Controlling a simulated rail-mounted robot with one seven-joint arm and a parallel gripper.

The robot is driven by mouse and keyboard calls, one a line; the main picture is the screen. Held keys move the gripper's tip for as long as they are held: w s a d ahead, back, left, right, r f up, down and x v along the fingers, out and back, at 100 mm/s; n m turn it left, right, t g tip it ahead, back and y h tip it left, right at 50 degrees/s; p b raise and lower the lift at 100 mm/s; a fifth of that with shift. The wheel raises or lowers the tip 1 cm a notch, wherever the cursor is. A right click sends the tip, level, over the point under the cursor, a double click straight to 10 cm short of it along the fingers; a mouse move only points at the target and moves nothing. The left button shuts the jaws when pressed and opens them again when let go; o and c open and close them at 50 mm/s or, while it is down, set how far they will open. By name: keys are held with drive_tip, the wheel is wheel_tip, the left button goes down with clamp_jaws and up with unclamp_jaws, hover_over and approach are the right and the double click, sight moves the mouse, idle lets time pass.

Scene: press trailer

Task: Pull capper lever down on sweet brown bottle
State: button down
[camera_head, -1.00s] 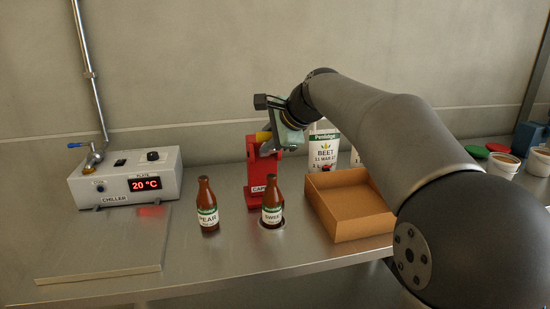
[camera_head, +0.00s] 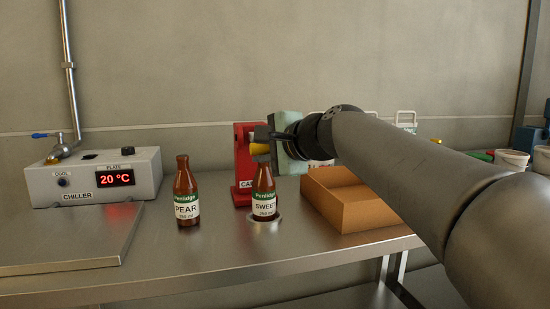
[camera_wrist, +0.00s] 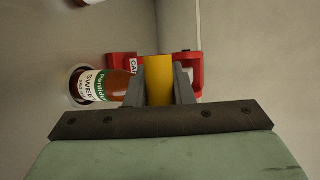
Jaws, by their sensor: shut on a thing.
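The red capper (camera_head: 242,170) stands on the steel bench, its upper part partly hidden by my gripper. Its yellow lever handle (camera_head: 258,148) shows just above the sweet brown bottle (camera_head: 264,196). The bottle stands upright on a round plate in front of the capper; its top is partly hidden. My gripper (camera_head: 263,140) comes in from the right and is shut on the yellow handle. In the wrist view the handle (camera_wrist: 158,78) lies between both fingers (camera_wrist: 159,88). The bottle (camera_wrist: 105,86) lies to the left there, close to one finger.
A pear bottle (camera_head: 187,195) stands left of the sweet one. The chiller (camera_head: 85,180) and its plate (camera_head: 70,235) are further left. An open cardboard box (camera_head: 355,208) stands to the right, under my arm. White containers stand behind, partly hidden. The bench front is clear.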

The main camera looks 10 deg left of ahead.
drive_tip(key=shift+f, duration=0.4)
drive_tip(key=shift+a, duration=0.1)
drive_tip(key=c, duration=1.3)
unclamp_jaws()
drive_tip(key=shift+o, duration=0.2)
drive_tip(key=shift+r, duration=0.1)
drive_tip(key=v, duration=1.2)
drive_tip(key=shift+p, duration=0.45)
drive_tip(key=shift+p, duration=0.3)
